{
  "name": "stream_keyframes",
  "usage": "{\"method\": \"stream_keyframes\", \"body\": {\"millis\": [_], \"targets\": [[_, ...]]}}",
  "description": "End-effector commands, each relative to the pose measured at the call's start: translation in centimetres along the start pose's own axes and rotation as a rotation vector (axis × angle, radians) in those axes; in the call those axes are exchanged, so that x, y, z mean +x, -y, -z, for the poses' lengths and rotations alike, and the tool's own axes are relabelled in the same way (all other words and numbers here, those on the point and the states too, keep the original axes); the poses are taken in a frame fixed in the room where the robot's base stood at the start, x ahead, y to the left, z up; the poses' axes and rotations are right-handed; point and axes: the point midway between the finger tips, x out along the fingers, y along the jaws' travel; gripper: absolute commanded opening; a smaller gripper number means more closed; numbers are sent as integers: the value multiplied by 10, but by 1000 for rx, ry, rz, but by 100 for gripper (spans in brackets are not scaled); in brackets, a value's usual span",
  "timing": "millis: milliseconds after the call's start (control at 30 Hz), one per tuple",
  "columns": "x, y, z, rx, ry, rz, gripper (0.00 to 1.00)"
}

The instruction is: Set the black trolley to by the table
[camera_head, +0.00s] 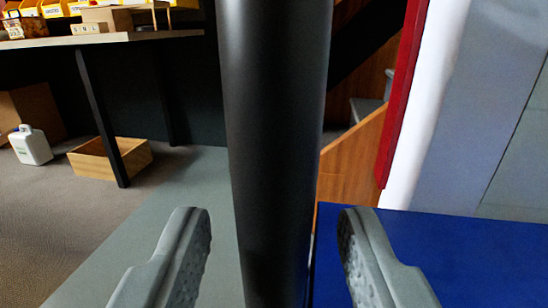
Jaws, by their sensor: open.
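A thick black upright post (280,130) runs from the top edge to the bottom edge in the middle of the view. It may be part of the black trolley, but I cannot tell; no wheels or deck show. My gripper (270,225) is open, with one grey finger on each side of the post in the picture. Gaps show between both fingers and the post. A table (130,37) with a light top and dark legs stands at the upper left, beyond the post.
Yellow bins (55,8) and boxes stand on the table. Under it are a wooden crate (100,160) and a white jug (30,146). A blue surface (450,255) lies at the lower right, near a red-edged white column (425,110). Grey floor (180,190) is clear at left.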

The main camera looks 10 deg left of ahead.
Motion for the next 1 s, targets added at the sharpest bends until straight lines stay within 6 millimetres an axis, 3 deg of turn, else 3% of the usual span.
{"method": "stream_keyframes", "body": {"millis": [200, 567, 800, 1000], "targets": [[19, 0, 0, 0, 1, 0, 43], [23, 0, 0, 0, 1, 0, 43], [23, 0, 0, 0, 1, 0, 0], [23, -2, 0, 0, 1, 0, 0]]}}
